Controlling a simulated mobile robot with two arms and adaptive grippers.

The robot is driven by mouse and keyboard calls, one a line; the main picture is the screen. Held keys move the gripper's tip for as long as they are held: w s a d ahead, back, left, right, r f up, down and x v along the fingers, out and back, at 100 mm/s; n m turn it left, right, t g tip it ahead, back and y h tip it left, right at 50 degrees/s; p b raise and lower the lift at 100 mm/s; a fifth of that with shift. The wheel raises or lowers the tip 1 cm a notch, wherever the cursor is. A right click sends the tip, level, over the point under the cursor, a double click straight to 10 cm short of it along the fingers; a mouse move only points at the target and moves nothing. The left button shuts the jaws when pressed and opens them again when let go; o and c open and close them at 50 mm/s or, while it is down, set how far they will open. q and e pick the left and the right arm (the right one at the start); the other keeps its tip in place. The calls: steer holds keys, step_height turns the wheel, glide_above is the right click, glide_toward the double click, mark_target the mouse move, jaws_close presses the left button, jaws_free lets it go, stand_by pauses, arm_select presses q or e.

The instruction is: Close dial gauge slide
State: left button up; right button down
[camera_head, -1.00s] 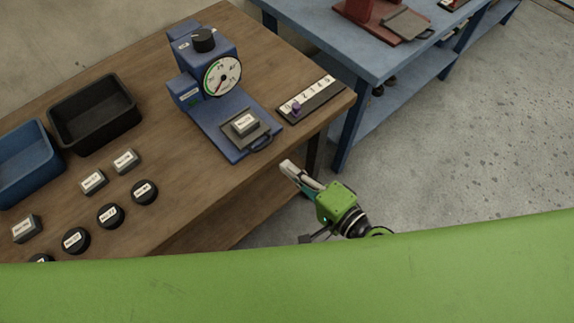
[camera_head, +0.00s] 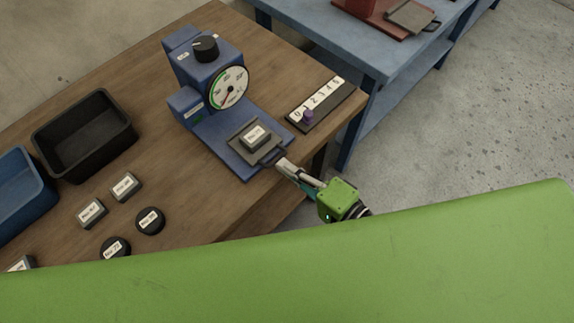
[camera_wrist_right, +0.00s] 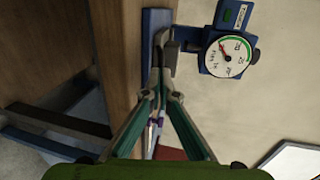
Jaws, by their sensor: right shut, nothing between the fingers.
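The blue dial gauge (camera_head: 213,75) stands on the wooden table, with a round white dial (camera_head: 229,87) and a black knob on top. Its grey slide (camera_head: 240,150) sits on the blue base and carries a small grey labelled block (camera_head: 255,136). The slide's dark handle (camera_head: 272,157) faces the table's front edge. My right gripper (camera_head: 282,163) is shut and empty, its tips at the handle; I cannot tell whether they touch. In the right wrist view the closed fingertips (camera_wrist_right: 160,70) point at the slide, partly hiding it, with the dial beyond. My left gripper is not in view.
A numbered scale strip (camera_head: 318,103) with a purple marker lies right of the gauge. Black and blue bins (camera_head: 45,135) and several labelled blocks and discs (camera_head: 150,221) are on the left. A blue table (camera_head: 390,65) stands behind on the right.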

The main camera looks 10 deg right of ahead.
mark_target(250, 136)
steer(key=w+a+p, duration=0.1)
steer(key=w+a, duration=0.1)
steer(key=w, duration=0.1)
steer(key=w+a+p, duration=0.1)
steer(key=shift+w+a+r+p, duration=0.2)
steer(key=shift+w+r+p, duration=0.15)
steer(key=x, duration=0.4)
steer(key=p+x, duration=0.1)
steer(key=x, duration=0.1)
steer(key=shift+w+a+r, duration=0.2)
steer(key=shift+r, duration=0.25)
